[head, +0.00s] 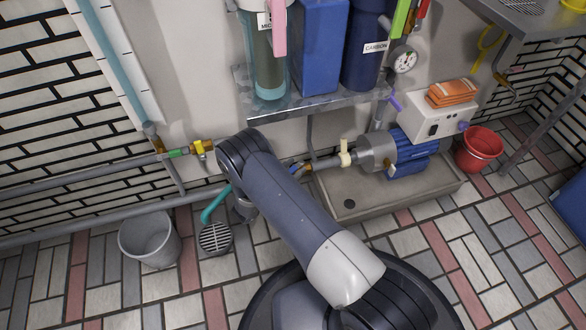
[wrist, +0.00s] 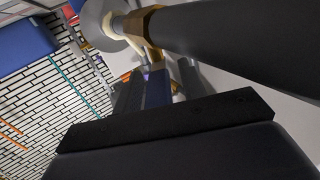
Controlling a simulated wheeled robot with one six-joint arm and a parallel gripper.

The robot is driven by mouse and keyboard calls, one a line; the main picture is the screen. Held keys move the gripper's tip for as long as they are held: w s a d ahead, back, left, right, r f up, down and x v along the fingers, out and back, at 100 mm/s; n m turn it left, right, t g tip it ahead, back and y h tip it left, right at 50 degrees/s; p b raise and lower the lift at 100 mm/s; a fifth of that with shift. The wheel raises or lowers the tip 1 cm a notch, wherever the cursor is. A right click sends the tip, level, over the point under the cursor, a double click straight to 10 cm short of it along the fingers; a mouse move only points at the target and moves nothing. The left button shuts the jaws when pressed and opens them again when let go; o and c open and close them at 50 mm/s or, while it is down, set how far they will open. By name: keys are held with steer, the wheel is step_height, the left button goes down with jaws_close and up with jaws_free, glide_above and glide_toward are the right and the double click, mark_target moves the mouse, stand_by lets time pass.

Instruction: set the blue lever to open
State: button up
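In the head view, a small blue piece (head: 298,168) that looks like the blue lever shows at a brass fitting (head: 306,167) on the pipe, just right of my arm. My arm hides the space left of it, and my gripper is not visible there. In the wrist view, my gripper (wrist: 158,82) reaches in towards the pipework, below a brass fitting (wrist: 142,28) on a thick grey pipe (wrist: 240,38). A dull blue strip (wrist: 156,90) shows between the dark finger shapes. I cannot tell whether the fingers touch it or how far apart they are.
A metal shelf (head: 318,103) with filter housings overhangs the pipe. A blue pump (head: 412,152) stands on a plinth (head: 365,198) to the right. A yellow-handled valve (head: 200,147) sits on the pipe left of my arm. A grey bucket (head: 150,240) and a red bucket (head: 480,148) stand on the floor.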

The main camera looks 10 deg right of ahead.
steer(key=p+v, duration=0.3)
steer(key=v, duration=0.7)
steer(key=shift+s+a, duration=0.25)
steer(key=shift+a, duration=0.05)
steer(key=shift+c, duration=0.3)
